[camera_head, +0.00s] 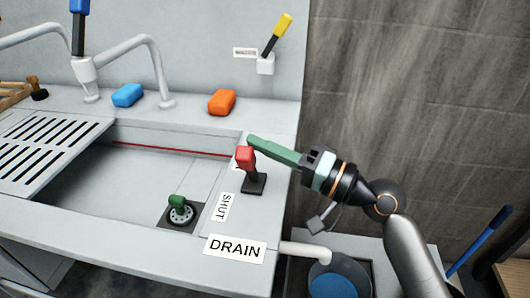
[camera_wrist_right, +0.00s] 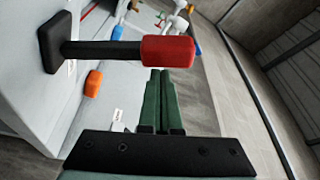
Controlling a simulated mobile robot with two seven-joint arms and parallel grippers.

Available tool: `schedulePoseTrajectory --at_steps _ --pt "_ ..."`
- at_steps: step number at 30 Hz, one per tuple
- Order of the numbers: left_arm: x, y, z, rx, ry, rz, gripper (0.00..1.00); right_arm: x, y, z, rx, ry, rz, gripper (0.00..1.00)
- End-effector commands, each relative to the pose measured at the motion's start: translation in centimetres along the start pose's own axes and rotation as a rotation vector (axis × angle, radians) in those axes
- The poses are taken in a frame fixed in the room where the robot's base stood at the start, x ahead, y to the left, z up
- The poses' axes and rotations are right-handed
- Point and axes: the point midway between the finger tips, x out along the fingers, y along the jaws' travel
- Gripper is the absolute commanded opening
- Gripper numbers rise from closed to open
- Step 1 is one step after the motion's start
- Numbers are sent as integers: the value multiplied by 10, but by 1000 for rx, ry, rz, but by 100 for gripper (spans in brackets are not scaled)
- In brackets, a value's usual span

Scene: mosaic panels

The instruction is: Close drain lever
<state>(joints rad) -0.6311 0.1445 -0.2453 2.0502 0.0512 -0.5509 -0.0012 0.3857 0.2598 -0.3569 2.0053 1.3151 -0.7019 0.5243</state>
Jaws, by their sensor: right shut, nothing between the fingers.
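The drain lever has a red handle (camera_head: 245,158) on a black stem and black base (camera_head: 254,183), on the sink's right rim. It leans slightly to the left in the head view. A SHUT label (camera_head: 223,207) lies to its lower left, and a DRAIN label (camera_head: 235,248) is in front. My right gripper (camera_head: 252,141) is shut and empty, its green fingers just behind and above the red handle. In the right wrist view the red handle (camera_wrist_right: 168,50) is just beyond the fingertips (camera_wrist_right: 161,72); I cannot tell if they touch. My left gripper is out of view.
The sink basin (camera_head: 140,165) holds a drain with a green plug (camera_head: 177,201). Blue (camera_head: 127,95) and orange (camera_head: 222,102) blocks lie on the back ledge. A yellow-handled lever (camera_head: 277,34) is on the wall. A bucket (camera_head: 332,281) stands below the white spout.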

Motion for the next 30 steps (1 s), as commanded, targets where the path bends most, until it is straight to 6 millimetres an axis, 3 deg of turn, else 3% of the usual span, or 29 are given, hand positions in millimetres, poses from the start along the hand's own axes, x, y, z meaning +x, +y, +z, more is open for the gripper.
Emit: schedulePoseTrajectory --at_steps 1,6,30 --pt "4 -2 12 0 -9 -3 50 -1 4 4 -23 -1 -8 0" --pt "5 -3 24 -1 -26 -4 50 -3 1 9 -80 0 -28 0" --pt "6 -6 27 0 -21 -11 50 -11 0 13 -111 -5 -38 0"
